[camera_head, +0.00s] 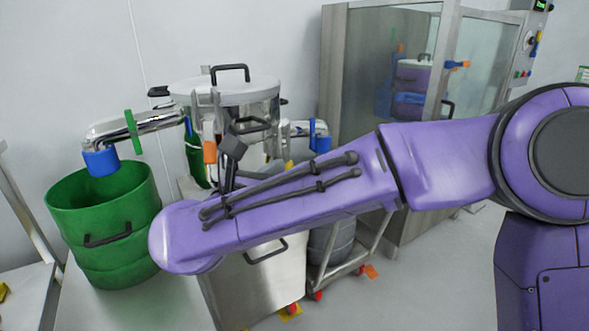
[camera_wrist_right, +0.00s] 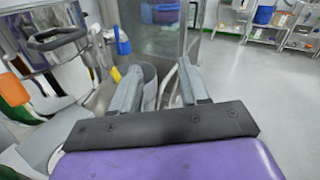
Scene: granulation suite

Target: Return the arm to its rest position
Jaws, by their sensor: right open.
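My right arm (camera_head: 295,205) comes in from the right in the head view and stretches across the picture, bent at its left end. A dark part of my right gripper (camera_head: 233,148) shows above the forearm, in front of the steel vessel; the rest is hidden or unclear. In the right wrist view my right gripper (camera_wrist_right: 157,88) has its two grey fingers spread apart with nothing held between them. The steel vessel (camera_wrist_right: 65,50) with its black handle lies to the left of the fingers there. My left gripper is in neither view.
A green drum (camera_head: 105,215) stands at left under a steel pipe (camera_head: 140,124) with a blue end. The lidded vessel (camera_head: 228,90) is behind my arm. A steel-framed glass cabinet (camera_head: 350,85) stands behind. A wheeled cart (camera_head: 340,262) is below my arm.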

